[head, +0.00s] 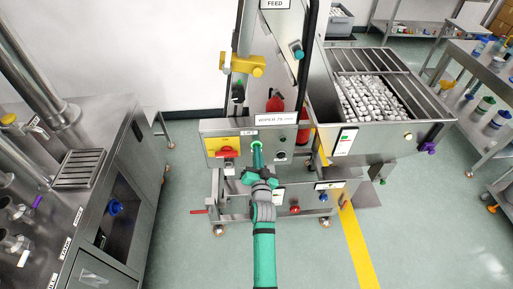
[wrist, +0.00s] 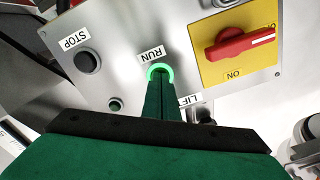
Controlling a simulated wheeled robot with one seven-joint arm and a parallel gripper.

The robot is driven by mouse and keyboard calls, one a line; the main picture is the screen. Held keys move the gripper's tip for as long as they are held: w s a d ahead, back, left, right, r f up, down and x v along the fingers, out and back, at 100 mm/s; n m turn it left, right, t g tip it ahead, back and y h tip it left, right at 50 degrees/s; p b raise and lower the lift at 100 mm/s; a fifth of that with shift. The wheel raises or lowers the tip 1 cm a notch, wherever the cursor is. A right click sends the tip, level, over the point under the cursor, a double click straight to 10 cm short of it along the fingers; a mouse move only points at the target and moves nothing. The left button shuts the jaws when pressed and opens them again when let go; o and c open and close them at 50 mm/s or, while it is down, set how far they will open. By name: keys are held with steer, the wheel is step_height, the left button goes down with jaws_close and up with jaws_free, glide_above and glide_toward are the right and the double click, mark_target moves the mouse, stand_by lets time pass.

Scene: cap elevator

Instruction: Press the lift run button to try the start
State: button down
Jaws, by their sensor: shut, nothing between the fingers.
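The RUN button shows in the wrist view as a lit green ring (wrist: 159,70) beside its RUN label (wrist: 152,55). My gripper (wrist: 160,84) is shut and empty. Its fingertips are at the button and cover its middle, so I cannot tell if the button is pushed in. In the head view my gripper (head: 257,148) reaches the front of the grey control box (head: 292,152), and a little green shows at its tip. The black STOP button (wrist: 88,61) is to the left in the wrist view.
A red rotary switch (wrist: 241,47) on a yellow plate sits right of the RUN button, its ON label below it. A hopper (head: 372,97) holds many white caps. A steel counter (head: 75,180) stands at left. The floor between is clear.

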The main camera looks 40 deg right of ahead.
steer(key=shift+v, duration=2.6)
steer(key=s+a+f+n+y, duration=0.2)
steer(key=s+a+f+n, duration=0.15)
steer(key=s+a, duration=0.65)
steer(key=s+a+f+n+y, duration=0.2)
steer(key=s+a+f, duration=0.35)
steer(key=a, duration=0.95)
steer(key=s+a+r+n+y, duration=0.2)
steer(key=s+a+r, duration=0.3)
steer(key=s, duration=0.5)
steer(key=s+a+r+n+y, duration=0.3)
steer(key=s+a+r, duration=0.3)
steer(key=s, duration=0.5)
steer(key=shift+a+n, duration=0.2)
steer(key=shift+n, duration=0.65)
steer(key=c, duration=2.5)
jaws_free()
